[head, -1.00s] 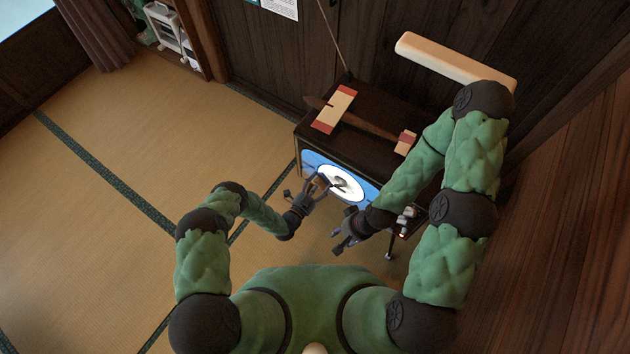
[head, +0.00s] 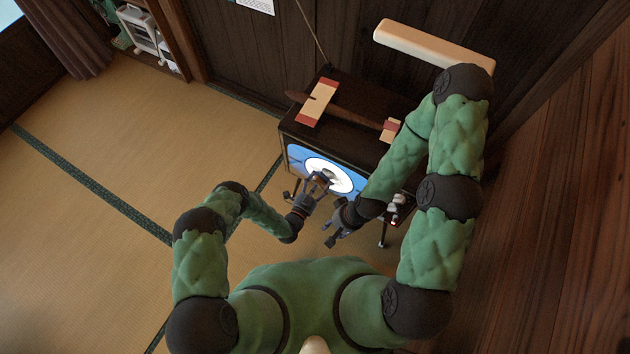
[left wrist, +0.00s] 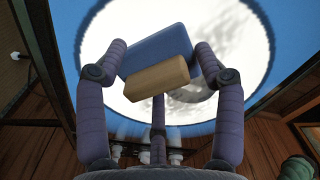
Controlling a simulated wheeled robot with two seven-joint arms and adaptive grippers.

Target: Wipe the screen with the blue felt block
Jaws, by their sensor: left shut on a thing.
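The felt block (left wrist: 158,55) is blue with a tan back (left wrist: 157,76). My left gripper (head: 320,181) is shut on it; in the left wrist view the fingers (left wrist: 158,68) hold its two sides. The block is in front of the screen, blue (head: 297,153) with a white disc; whether they touch I cannot tell. Grey smudges (left wrist: 222,42) show on the disc in the left wrist view. The block and gripper hide part of the disc. My right gripper (head: 330,233) looks open and empty, low in front of the set.
The screen is in the front of a dark cabinet (head: 350,93) on legs. A brown bar-like object (head: 355,115) with cream and red end pieces lies on top. A wooden wall stands behind. The tatami floor (head: 110,150) at left is clear.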

